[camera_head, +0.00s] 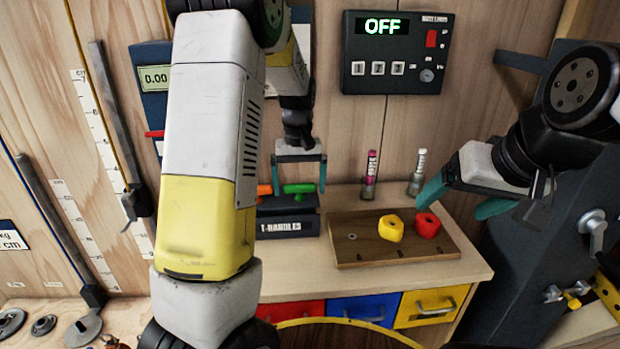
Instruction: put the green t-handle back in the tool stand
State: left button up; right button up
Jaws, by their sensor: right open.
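The dark tool stand (287,226), labelled T-HANDLES, sits on the wooden bench top. The green t-handle (299,188) shows at the top of the stand, its bar lying level; I cannot tell how deep its shaft sits. An orange handle (265,190) is beside it on the left, partly hidden by my arm. My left gripper (299,186) is open, with its two teal fingers apart on either side of the green handle, and I see no contact. My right gripper (462,206) is open and empty, right of the wooden board.
A wooden board (350,254) holds a yellow hold (391,228) and a red hold (427,225). A control box (396,52) reading OFF hangs on the wall. Coloured drawers (363,309) are below.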

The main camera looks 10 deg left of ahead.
pick_arm(q)
jog(key=shift+r, duration=0.1)
notch_tip(320, 180, up, 8)
jog(key=shift+s+f, duration=0.1)
jog(key=s+d+r+m+t+h, duration=0.1)
jog(key=s+r+m+t, duration=0.1)
jog(key=s, duration=1)
jog(key=s+d+r+m+t+h, duration=0.1)
jog(key=s+r+t, duration=0.3)
jog(key=s, duration=0.8)
jog(key=shift+r+m, duration=0.4)
jog(key=shift+r, duration=0.3)
jog(key=shift+d, duration=0.1)
